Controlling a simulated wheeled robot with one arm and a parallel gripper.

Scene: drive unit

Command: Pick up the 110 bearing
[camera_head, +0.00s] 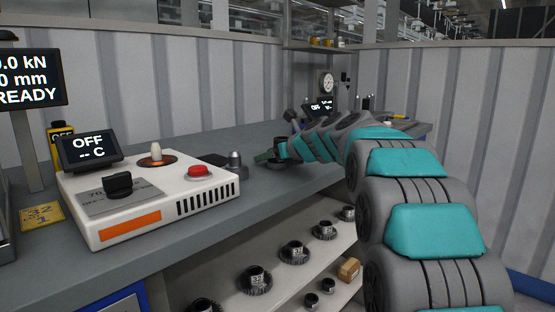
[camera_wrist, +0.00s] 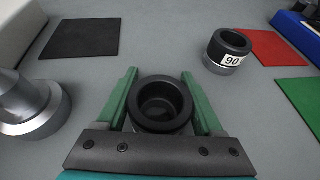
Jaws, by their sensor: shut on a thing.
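My gripper (camera_wrist: 160,78) has its two green fingers closed on either side of a dark ring-shaped bearing (camera_wrist: 160,104). No number shows on this bearing from above, so I cannot read whether it is the 110. I cannot tell whether it touches the grey bench or is slightly raised. A second dark ring marked 90 (camera_wrist: 228,50) stands apart on the bench, beyond the right finger. In the head view my gripper (camera_head: 267,156) is low over the bench at the end of my arm, and the held bearing is hard to make out there.
A metal stepped part (camera_wrist: 32,105) stands left of the gripper. A black mat (camera_wrist: 82,38), red mat (camera_wrist: 275,47) and green mat (camera_wrist: 302,98) lie around. A white heater unit (camera_head: 150,195) with a red button is on the bench (camera_head: 225,228). Gears sit on the shelf (camera_head: 325,262) below.

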